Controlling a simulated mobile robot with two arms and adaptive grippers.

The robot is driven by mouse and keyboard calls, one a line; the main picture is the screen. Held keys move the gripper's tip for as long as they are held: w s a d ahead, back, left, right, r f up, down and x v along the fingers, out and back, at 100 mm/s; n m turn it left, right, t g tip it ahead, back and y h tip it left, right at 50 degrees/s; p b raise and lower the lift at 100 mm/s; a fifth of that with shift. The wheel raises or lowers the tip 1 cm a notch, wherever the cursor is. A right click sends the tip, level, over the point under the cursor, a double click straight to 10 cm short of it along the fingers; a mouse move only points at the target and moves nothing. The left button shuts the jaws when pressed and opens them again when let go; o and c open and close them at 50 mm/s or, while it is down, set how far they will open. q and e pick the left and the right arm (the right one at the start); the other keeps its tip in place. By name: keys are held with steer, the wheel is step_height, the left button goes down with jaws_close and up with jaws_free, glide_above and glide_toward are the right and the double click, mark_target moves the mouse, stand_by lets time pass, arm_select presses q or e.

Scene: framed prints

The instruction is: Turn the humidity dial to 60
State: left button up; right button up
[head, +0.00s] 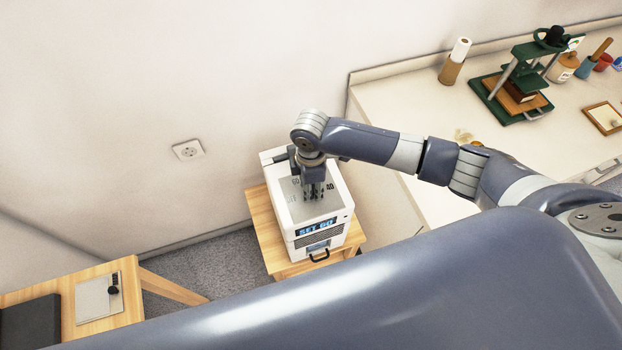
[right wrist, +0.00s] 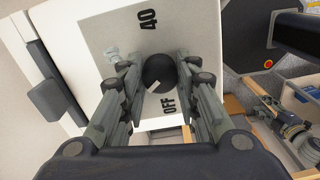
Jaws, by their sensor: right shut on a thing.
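A white box-shaped humidity unit (head: 322,238) stands on a small wooden table, with a front panel reading "SET 60". Its grey top plate (head: 293,211) carries the marks 60 and 40. My right gripper (head: 315,193) points down over this plate and hides the dial in the head view. In the right wrist view the round black dial (right wrist: 160,71) sits between the fingers of my right gripper (right wrist: 158,75), which are shut on it. A short pale pointer mark shows on the dial's lower-left part. The marks 40 and OFF show around it. My left gripper is out of view.
A pale counter (head: 400,110) at the right holds a green press (head: 515,85), jars and a small frame. The small wooden table (head: 262,215) stands by the wall, below a socket (head: 188,149). Another wooden table (head: 125,290) is at lower left. My own arm fills the foreground.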

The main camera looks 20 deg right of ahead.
steer(key=shift+m+p, duration=0.45)
steer(key=shift+m, duration=0.15)
steer(key=o, duration=1.1)
step_height(320, 180, up, 12)
steer(key=shift+f, duration=0.1)
